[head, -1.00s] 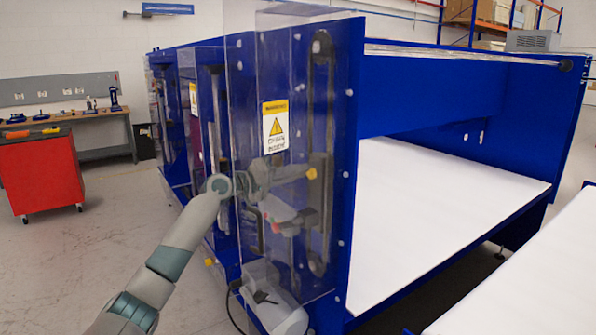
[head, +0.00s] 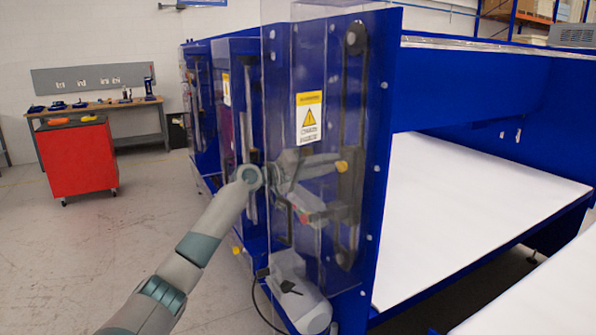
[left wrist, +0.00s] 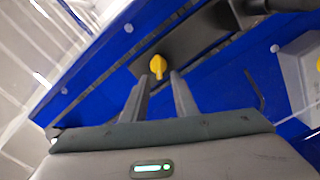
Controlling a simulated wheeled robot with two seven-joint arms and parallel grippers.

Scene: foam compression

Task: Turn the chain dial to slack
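The chain dial is a small yellow knob (head: 342,166) on a dark plate by the vertical chain track, seen past the clear guard in the head view. In the left wrist view the knob (left wrist: 158,66) sits just beyond the fingertips, roughly centred between them. My left gripper (left wrist: 160,77) has its two fingers apart, with nothing between them that I can make out. In the head view my left gripper (head: 328,161) is at the knob's left, blurred by the guard. Whether a finger touches the knob cannot be told. My right gripper is not in view.
A clear guard (head: 283,80) with a yellow warning label (head: 309,117) stands around my left forearm and gripper. A grey motor-like housing (head: 298,290) is below. The blue machine frame (head: 440,80) and white bed (head: 450,220) are right. A red cabinet (head: 78,160) stands far left.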

